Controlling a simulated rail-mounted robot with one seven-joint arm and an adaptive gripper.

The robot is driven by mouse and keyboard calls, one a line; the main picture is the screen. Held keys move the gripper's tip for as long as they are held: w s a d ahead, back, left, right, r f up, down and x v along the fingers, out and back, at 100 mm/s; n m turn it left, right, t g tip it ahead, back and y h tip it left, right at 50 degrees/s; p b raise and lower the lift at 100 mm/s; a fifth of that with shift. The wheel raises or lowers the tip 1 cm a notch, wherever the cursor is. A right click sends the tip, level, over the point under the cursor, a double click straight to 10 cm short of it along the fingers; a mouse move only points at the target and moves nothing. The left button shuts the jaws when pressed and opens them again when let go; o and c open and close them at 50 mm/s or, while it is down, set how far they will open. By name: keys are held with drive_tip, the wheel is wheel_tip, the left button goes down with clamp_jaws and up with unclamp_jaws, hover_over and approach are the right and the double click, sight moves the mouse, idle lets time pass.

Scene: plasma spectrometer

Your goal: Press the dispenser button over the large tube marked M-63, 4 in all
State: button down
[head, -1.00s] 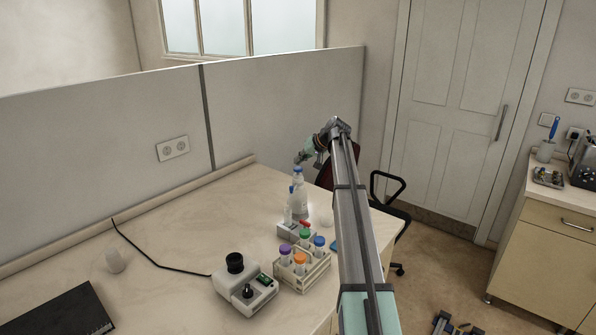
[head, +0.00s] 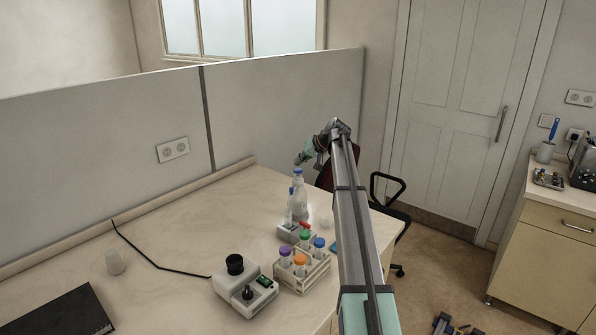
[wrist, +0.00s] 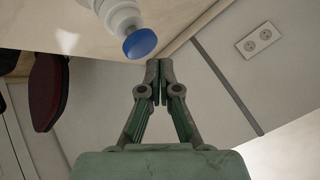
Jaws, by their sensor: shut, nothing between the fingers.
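A white dispenser bottle (head: 300,201) with a blue button (head: 298,171) on top stands at the far side of the bench. A clear tube (head: 288,214) stands beside it, in or on a small grey block (head: 288,232). No marking such as M-63 is legible. My gripper (head: 300,160) is close above the button in the head view. In the wrist view the blue button (wrist: 139,43) shows just left of and above my shut, empty fingertips (wrist: 160,64). I cannot tell whether they touch it.
A wooden rack (head: 308,276) holds several tubes with purple, orange, green and blue caps. A grey-white spectrometer-like device (head: 245,290) stands left of it. A partition wall (head: 285,110) edges the bench behind.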

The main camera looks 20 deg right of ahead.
sight(299, 170)
drive_tip(key=shift+f, duration=0.1)
drive_tip(key=shift+f, duration=0.35)
drive_tip(key=shift+f+b, duration=0.65)
drive_tip(key=shift+f, duration=0.15)
idle(1.2)
drive_tip(key=shift+r, duration=0.1)
drive_tip(key=shift+r+p, duration=0.4)
drive_tip(key=shift+r, duration=0.75)
drive_tip(key=shift+r, duration=0.1)
drive_tip(key=shift+r+p, duration=0.8)
drive_tip(key=shift+r, duration=1.6)
